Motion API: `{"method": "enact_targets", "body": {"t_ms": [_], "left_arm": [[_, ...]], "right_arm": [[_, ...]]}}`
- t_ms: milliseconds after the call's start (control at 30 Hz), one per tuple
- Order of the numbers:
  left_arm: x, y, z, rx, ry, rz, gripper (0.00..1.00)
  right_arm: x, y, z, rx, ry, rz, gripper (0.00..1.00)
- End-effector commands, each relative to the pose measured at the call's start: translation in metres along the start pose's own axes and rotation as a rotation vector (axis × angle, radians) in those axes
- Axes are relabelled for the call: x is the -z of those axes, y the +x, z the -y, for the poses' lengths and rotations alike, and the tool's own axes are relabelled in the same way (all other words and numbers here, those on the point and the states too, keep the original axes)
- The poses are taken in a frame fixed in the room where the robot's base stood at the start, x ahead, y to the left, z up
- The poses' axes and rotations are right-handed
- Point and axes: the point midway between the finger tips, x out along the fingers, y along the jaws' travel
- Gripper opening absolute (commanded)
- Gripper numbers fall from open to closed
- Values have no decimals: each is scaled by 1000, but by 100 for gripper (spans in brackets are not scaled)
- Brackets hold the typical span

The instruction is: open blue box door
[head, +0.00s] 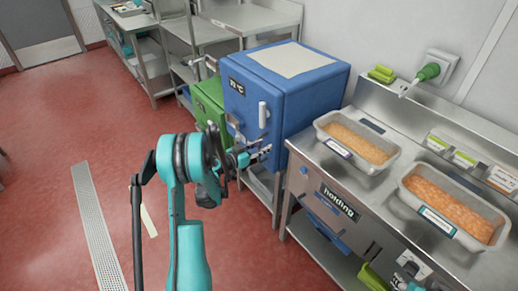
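The blue box (310,98) stands in the middle of the head view, with a pale sheet (290,59) on its top. Its front door (245,102) looks closed and carries a temperature label and a white upright handle (263,114). My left gripper (264,152) is in front of the lower part of the door, below the handle. It is small in the picture and partly hidden by my teal arm, so the finger opening and any contact with the box are unclear. My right gripper is not in view.
A green box (209,103) stands left of the blue box. A steel counter (390,195) on the right holds two trays of orange food, one nearer (455,204) and one farther (357,143). Red floor (60,130) lies open on the left.

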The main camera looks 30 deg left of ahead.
Motion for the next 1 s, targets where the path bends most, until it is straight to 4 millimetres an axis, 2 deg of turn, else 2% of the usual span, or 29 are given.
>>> {"method": "enact_targets", "body": {"t_ms": [33,200,400,467,800,1000], "left_arm": [[-11,-4,15,16,11,-34,34],[-38,-18,47,60,53,-131,34],[-50,-23,60,84,77,-177,34],[-50,-18,60,83,78,-178,34],[-41,35,64,82,77,-177,34],[-37,50,65,83,77,-176,34]], "right_arm": [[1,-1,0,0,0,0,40],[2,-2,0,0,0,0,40],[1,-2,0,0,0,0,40],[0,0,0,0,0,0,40],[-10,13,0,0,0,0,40],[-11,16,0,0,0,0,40]]}}
